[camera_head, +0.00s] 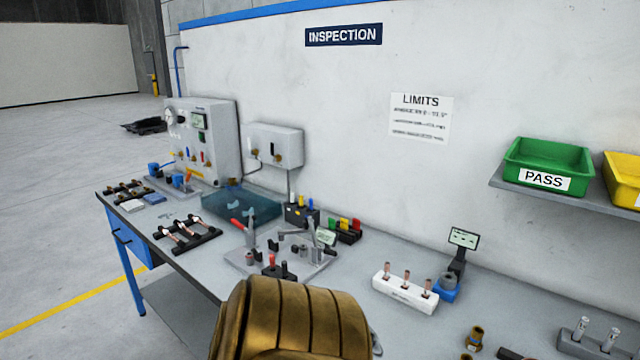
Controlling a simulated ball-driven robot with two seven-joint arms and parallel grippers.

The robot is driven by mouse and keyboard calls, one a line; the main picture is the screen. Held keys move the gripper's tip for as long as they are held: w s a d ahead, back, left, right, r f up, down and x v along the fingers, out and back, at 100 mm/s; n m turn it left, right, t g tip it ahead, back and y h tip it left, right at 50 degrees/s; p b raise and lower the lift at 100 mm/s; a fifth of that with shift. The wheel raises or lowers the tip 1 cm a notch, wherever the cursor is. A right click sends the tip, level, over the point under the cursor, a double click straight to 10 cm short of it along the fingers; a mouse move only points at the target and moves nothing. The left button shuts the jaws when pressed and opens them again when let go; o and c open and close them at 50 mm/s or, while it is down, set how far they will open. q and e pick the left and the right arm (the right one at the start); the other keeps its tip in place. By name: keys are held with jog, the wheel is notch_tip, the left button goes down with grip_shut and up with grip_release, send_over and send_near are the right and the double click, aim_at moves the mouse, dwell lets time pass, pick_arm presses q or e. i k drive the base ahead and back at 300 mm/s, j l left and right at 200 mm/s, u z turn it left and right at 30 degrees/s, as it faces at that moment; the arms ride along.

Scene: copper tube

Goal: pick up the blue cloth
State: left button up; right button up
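A small, flat blue piece that looks like the blue cloth (154,198) lies near the far left end of the grey workbench (205,262). A flat white piece (131,205) lies just left of it. At this distance its folds and texture are too small to tell. The fingertips of neither gripper show in the head view, and nothing is seen touching the blue piece.
Black racks (187,235) with copper tubes stand in front of the blue piece. A test panel (205,140) and a clear blue tank (241,205) stand behind and right. A fixture plate (278,258) fills the middle. A green PASS bin (546,166) sits on a shelf.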

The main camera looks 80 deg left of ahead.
aim_at(155, 198)
jog(key=u, duration=3.75)
